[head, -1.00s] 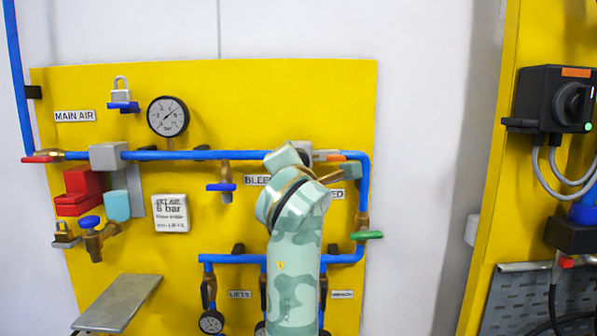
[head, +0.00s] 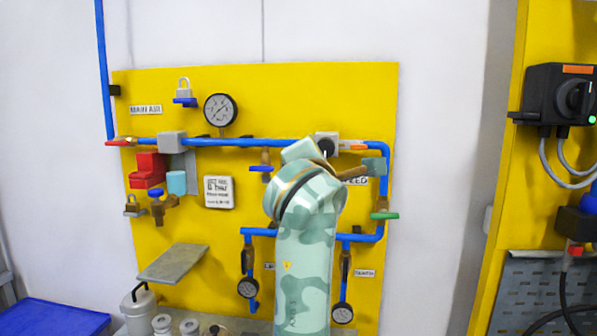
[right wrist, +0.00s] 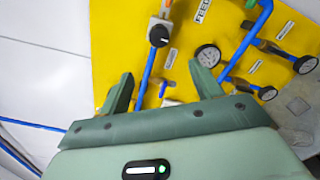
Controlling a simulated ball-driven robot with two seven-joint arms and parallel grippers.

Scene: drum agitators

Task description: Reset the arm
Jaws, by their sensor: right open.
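My right arm (head: 303,240), in a green camouflage pattern, rises in front of the yellow air panel (head: 290,95) in the head view. It hides part of the lower blue pipe and labels. In the right wrist view my right gripper (right wrist: 161,72) is open, its two green fingers apart with nothing between them. Beyond it are a white box with a black knob (right wrist: 158,34), a blue pipe and the panel. That knob box also shows beside the arm in the head view (head: 327,142). My left gripper is not in view.
A grey shelf plate (head: 173,263) sticks out at the panel's lower left. Grey canisters (head: 140,310) and a blue surface (head: 50,318) lie below it. A second yellow panel (head: 508,180) with a black switch box (head: 558,95) stands at right. White wall (head: 440,170) shows between the panels.

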